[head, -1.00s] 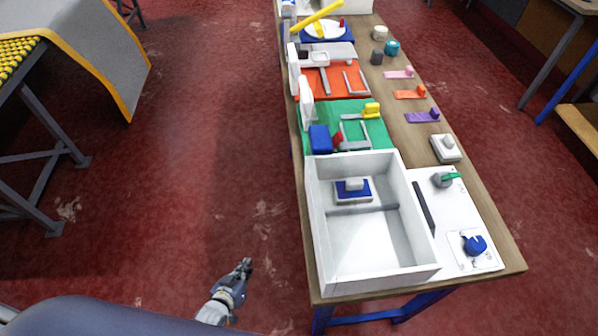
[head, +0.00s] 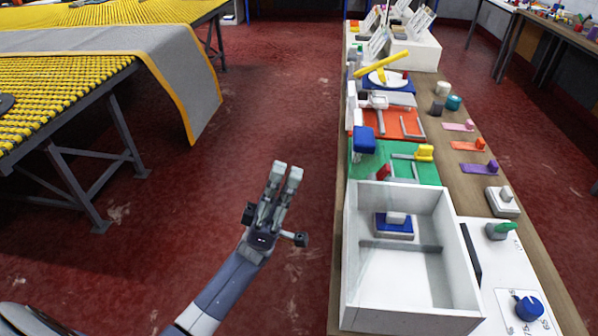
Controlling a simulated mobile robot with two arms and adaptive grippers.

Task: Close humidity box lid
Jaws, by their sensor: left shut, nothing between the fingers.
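A large white box (head: 354,262), which I take to be the humidity box, stands on the near end of the long table. Its top looks open, and I cannot make out a separate lid. A low divider (head: 412,244) crosses its inside. A blue and white block (head: 394,228) sits in the far compartment. My left gripper (head: 285,177) is over the floor to the left of the box, apart from it. Its fingers are together and empty, pointing away from me. My right gripper is out of view.
A white panel (head: 505,275) with a green-handled knob (head: 499,230) and a blue knob (head: 528,307) lies right of the box. A green mat (head: 425,174) and an orange mat (head: 392,124) with fixtures lie beyond.

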